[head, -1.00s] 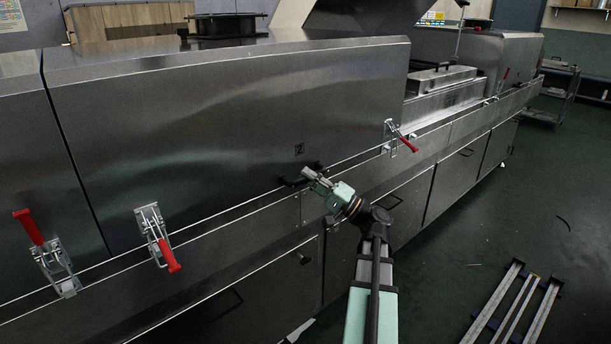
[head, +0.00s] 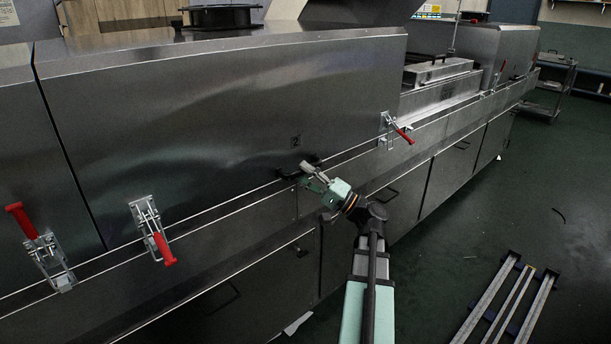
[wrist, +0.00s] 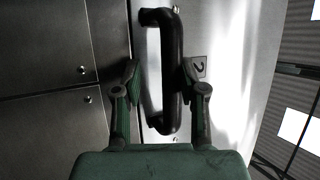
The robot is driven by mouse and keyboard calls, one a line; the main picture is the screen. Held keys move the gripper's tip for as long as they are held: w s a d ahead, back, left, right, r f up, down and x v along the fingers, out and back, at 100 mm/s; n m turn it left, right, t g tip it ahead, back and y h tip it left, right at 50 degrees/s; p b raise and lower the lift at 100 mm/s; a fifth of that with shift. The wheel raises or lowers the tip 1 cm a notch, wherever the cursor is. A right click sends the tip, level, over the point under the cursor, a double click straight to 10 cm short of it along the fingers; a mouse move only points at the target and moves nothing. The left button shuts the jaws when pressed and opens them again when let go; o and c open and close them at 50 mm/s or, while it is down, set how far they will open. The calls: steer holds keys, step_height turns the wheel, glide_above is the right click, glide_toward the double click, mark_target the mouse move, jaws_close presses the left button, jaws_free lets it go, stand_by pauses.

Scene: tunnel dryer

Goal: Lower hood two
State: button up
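Hood two (head: 215,120) is the large steel cover marked with a "2" plate (head: 295,141). Its lower edge lies along the dryer body with only a thin seam showing. Its black bar handle (head: 288,173) is on the front near the lower edge. The wrist view shows the handle (wrist: 172,75) and the plate (wrist: 199,67) close up. My gripper (head: 308,170) is at the handle. In the wrist view my gripper (wrist: 160,75) is open, with a finger on each side of the bar. A gap shows at the left finger; contact at the right one is unclear.
Red-handled toggle latches (head: 150,230) (head: 395,131) sit at both ends of the hood's lower edge. Another latch (head: 40,246) is at far left. A rail frame (head: 508,300) lies on the floor at right, and a cart (head: 550,88) stands behind. The floor between is mostly clear.

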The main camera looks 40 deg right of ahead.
steer(key=v, duration=1.2)
stand_by(0.4)
